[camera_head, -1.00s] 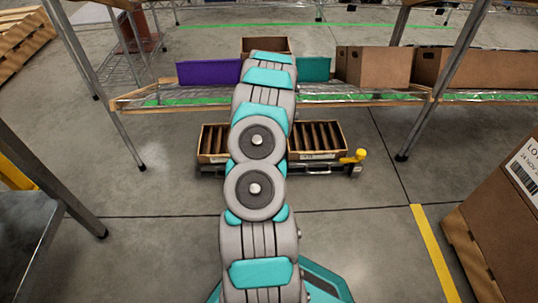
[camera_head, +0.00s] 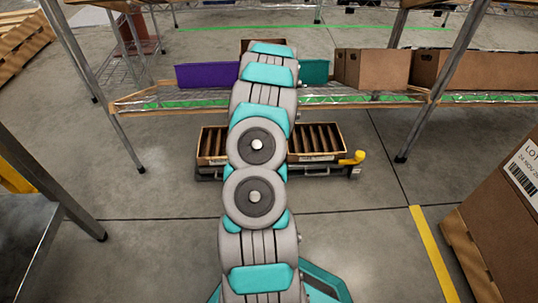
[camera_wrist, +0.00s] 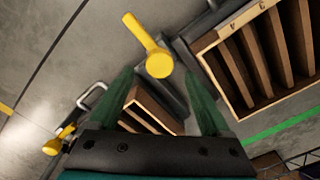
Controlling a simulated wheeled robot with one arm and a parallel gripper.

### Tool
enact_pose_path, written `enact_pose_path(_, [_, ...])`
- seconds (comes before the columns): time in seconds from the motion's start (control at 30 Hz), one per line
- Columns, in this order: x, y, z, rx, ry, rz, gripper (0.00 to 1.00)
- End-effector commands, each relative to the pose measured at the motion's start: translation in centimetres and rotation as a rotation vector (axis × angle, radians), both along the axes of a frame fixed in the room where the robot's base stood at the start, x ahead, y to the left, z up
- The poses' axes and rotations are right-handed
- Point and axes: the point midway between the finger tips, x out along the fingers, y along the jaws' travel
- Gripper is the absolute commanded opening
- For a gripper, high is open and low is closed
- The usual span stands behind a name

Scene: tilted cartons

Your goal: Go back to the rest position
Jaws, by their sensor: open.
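My arm reaches up the middle of the head view and hides my gripper there. In the wrist view my gripper (camera_wrist: 163,88) is open, its two dark green fingers spread with nothing held between them. Beyond the fingers are a carton with brown dividers (camera_wrist: 153,108) and a yellow knob on a dark bar (camera_wrist: 158,62). A larger divided carton (camera_wrist: 228,85) is at the upper right, tilted in the picture.
In the head view, two divided cartons (camera_head: 316,157) sit on a low cart with a yellow knob (camera_head: 358,156). Behind is a wire shelf (camera_head: 190,102) with a purple bin (camera_head: 205,76), a teal bin (camera_head: 314,72) and brown boxes (camera_head: 372,68). A large carton (camera_head: 505,215) stands right.

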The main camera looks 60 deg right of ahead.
Motion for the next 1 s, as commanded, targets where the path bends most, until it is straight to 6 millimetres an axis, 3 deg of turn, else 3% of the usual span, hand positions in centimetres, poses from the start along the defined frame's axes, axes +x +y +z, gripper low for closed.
enact_pose_path(0.1, [0.0, -0.1, 2.1, -0.001, -0.001, 0.0, 0.82])
enact_pose_path(0.23, [-0.1, 0.1, 3.0, 0.002, 0.002, 0.0, 0.82])
enact_pose_path(0.83, [0.1, 0.1, 3.2, 0.002, 0.001, 0.003, 0.82])
enact_pose_path(1.0, [2.2, 2.6, 5.9, 0.007, -0.005, 0.081, 0.82])
